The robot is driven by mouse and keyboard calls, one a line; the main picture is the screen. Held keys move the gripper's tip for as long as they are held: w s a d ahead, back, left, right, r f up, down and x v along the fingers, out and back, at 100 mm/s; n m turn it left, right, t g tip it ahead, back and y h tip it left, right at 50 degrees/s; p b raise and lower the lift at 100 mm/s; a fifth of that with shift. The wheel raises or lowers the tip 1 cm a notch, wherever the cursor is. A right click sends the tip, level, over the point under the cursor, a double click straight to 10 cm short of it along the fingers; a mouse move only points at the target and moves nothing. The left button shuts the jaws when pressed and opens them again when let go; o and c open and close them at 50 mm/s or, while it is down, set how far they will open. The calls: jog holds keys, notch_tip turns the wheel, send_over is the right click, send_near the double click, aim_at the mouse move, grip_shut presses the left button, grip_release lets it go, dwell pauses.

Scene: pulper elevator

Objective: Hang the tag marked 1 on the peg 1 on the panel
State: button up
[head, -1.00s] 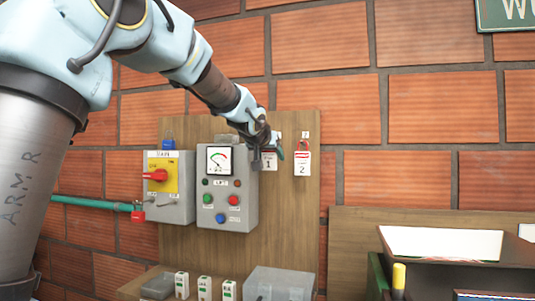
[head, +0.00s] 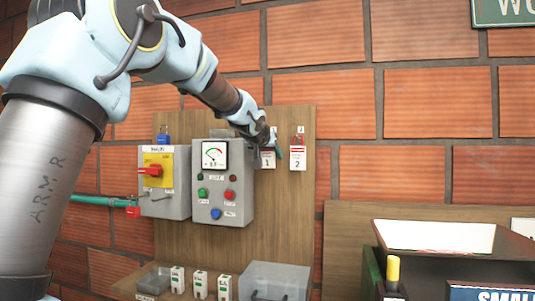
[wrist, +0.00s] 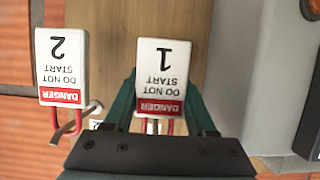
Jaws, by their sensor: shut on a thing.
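The tag marked 1 (wrist: 162,62) is a white card with a red DANGER band and a red loop. It sits between the dark green fingers of my gripper (wrist: 160,95), which is shut on it. In the head view tag 1 (head: 267,160) is at the wooden panel (head: 275,220), just right of the grey meter box, with my gripper (head: 274,148) at its upper right. In the wrist view its loop is partly behind the gripper. Peg 1 is hidden, so I cannot tell whether the loop is around it.
A like tag marked 2 (head: 300,158) hangs by its red loop on a peg right of tag 1; it also shows in the wrist view (wrist: 62,65). The grey meter box (head: 222,185) stands out from the panel close to the left. Brick wall lies beyond the panel.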

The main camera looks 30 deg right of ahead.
dwell(0.4)
jog(key=o, duration=1.4)
